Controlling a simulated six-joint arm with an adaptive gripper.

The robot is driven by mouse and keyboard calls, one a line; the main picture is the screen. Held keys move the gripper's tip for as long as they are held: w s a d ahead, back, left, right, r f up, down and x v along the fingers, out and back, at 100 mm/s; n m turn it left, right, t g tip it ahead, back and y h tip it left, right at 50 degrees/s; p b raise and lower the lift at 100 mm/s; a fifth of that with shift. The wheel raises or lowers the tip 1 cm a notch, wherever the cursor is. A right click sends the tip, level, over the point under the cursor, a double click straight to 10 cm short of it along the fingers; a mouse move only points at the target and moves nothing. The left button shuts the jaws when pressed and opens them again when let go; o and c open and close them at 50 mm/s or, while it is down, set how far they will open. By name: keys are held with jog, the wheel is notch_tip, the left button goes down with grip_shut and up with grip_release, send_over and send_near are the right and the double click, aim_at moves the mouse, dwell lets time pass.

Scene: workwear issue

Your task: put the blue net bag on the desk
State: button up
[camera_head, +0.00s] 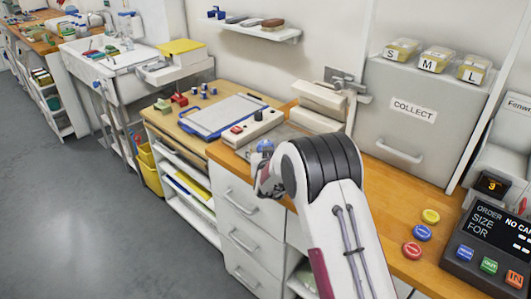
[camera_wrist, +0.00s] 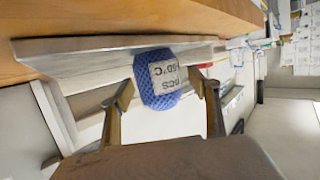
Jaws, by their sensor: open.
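The blue net bag (camera_wrist: 160,98) shows in the wrist view with a pale printed label facing me. It lies between the two fingertips of my open gripper (camera_wrist: 165,88), in front of a grey metal edge. I cannot tell whether the fingers touch it. In the head view, a small blue part of the bag (camera_head: 265,146) shows at the tip of my gripper (camera_head: 264,172), beside the wooden counter's front edge. My arm hides part of that area. A wooden desk top (camera_head: 187,128) holds a blue-edged board, left of my gripper.
A control box (camera_head: 252,127) with a red button stands behind my gripper. A grey COLLECT cabinet (camera_head: 405,115) and coloured discs (camera_head: 422,232) are on the right. White drawers (camera_head: 240,215) stand below the counter. The floor (camera_head: 90,210) at left is clear.

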aim_at(266, 142)
dwell(0.4)
jog(key=c, duration=1.3)
jog(key=shift+r, duration=5.05)
